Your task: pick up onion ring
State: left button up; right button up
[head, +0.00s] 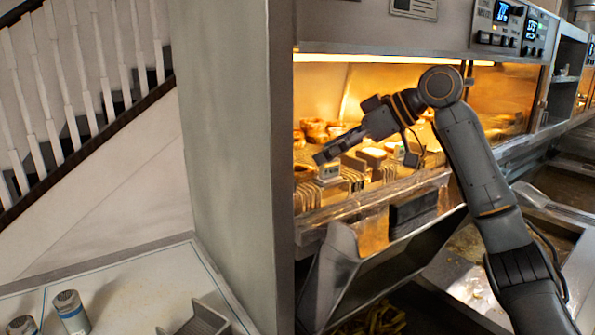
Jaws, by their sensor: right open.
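Several golden-brown ring-shaped pieces that look like onion rings (315,128) lie in the lit heated bay, at its back left. Another brown piece (303,172) lies nearer the front at the left end. My right gripper (365,157) is open over the bay's front racks, with one finger reaching left and the other hanging to the right. It appears empty and hides part of the bay behind it. Whether it touches anything below cannot be told. My left gripper is not in view.
Upright metal racks (357,181) holding small cartons fill the bay's front. A metal chute (345,262) hangs below the bay's ledge, with fries (375,322) beneath. A grey wall panel (228,150) bounds the bay at left. Two shakers (71,312) stand on the white counter (130,275).

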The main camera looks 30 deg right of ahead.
aim_at(308, 170)
jog(key=shift+x, duration=1.05)
jog(key=x, duration=0.1)
jog(key=p+x, duration=0.1)
jog(key=x, duration=0.2)
jog(key=shift+d+f+p, duration=0.2)
jog(key=shift+f+p, duration=0.1)
jog(key=shift+f, duration=0.15)
jog(key=shift+w+a+f, duration=0.1)
jog(key=shift+a, duration=0.05)
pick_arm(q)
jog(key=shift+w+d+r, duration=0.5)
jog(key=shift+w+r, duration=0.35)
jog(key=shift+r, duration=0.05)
pick_arm(e)
jog(key=c, duration=0.5)
